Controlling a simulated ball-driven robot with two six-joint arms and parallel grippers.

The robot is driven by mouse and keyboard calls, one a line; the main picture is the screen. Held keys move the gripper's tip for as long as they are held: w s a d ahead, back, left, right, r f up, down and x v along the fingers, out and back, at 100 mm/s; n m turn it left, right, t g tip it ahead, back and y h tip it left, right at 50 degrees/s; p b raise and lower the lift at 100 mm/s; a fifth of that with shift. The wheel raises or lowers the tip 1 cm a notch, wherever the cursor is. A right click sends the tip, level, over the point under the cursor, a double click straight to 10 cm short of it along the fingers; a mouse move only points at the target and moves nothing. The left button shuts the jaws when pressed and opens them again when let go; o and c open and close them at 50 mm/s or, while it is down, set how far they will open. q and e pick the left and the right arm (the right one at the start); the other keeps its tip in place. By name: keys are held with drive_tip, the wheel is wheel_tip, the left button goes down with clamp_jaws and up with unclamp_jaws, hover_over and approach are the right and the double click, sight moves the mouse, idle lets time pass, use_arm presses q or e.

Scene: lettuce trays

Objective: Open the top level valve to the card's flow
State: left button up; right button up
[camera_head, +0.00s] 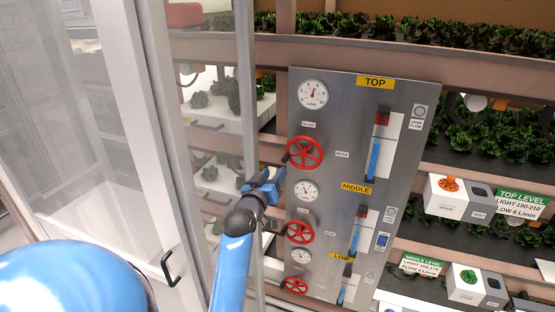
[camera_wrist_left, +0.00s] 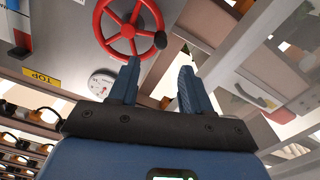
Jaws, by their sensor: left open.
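The top level valve is a red handwheel (camera_head: 304,153) with a black knob, on the grey panel (camera_head: 335,135) under the yellow TOP label (camera_head: 375,83). A round flow gauge (camera_head: 313,94) sits above it; its exact reading is too small to tell. The card (camera_head: 521,205) at the right reads TOP LEVEL, LIGHT 190-210, FLOW 6 L/min. My left gripper (camera_head: 267,186) is open and empty, left of and below the wheel. In the left wrist view the red wheel (camera_wrist_left: 128,28) and its black knob (camera_wrist_left: 160,40) lie just beyond the open fingers (camera_wrist_left: 158,74), apparently apart from them.
The middle wheel (camera_head: 299,232) and low wheel (camera_head: 294,286) sit below on the panel. A top slider (camera_head: 382,118) with a red handle is at the panel's right. A glass door frame (camera_head: 247,90) stands left of the panel. Lettuce trays fill the shelves behind.

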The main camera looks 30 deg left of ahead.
sight(284, 161)
use_arm(q)
drive_tip(key=p+x, duration=0.1)
drive_tip(key=x, duration=0.4)
drive_tip(key=p+x, duration=0.1)
drive_tip(key=x, duration=0.5)
drive_tip(key=shift+d+f+p, duration=0.1)
drive_tip(key=shift+f+p, duration=0.1)
drive_tip(key=shift+p, duration=0.1)
drive_tip(key=shift+c, duration=0.3)
